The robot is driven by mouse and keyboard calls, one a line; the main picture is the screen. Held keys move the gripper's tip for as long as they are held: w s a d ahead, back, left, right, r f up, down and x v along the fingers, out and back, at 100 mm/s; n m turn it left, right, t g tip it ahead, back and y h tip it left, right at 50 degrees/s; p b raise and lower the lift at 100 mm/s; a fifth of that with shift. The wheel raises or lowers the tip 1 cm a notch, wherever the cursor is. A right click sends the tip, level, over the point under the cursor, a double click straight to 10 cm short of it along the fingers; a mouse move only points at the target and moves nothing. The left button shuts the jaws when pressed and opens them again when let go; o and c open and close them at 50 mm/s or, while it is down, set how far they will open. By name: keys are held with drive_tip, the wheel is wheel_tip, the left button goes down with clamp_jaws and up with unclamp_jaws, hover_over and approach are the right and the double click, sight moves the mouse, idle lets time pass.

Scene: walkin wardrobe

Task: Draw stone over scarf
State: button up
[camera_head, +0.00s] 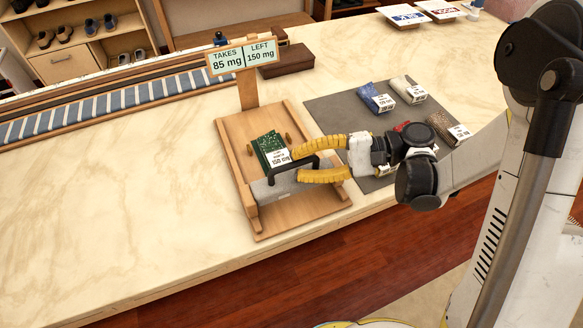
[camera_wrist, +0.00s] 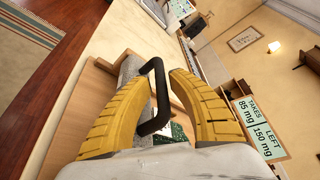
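The stone (camera_head: 283,188) is a grey block with a black arched handle (camera_head: 291,168). It sits at the near end of a wooden stand. In the wrist view the handle (camera_wrist: 158,88) rises between my yellow fingers. My gripper (camera_head: 300,165) is open, one finger on each side of the handle, with a visible gap around it. The scarf (camera_head: 270,147) is a folded green patterned cloth with a white tag, lying on the stand just beyond the stone. In the wrist view it is mostly hidden behind my right finger.
The wooden stand (camera_head: 237,160) bears a sign (camera_head: 243,57) reading "TAKES 85 mg" and "LEFT 150 mg". A grey mat (camera_head: 335,112) to the right holds several folded, tagged cloths. A brown box (camera_head: 286,61) stands behind.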

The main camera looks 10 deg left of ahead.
drive_tip(key=shift+x, duration=1)
clamp_jaws()
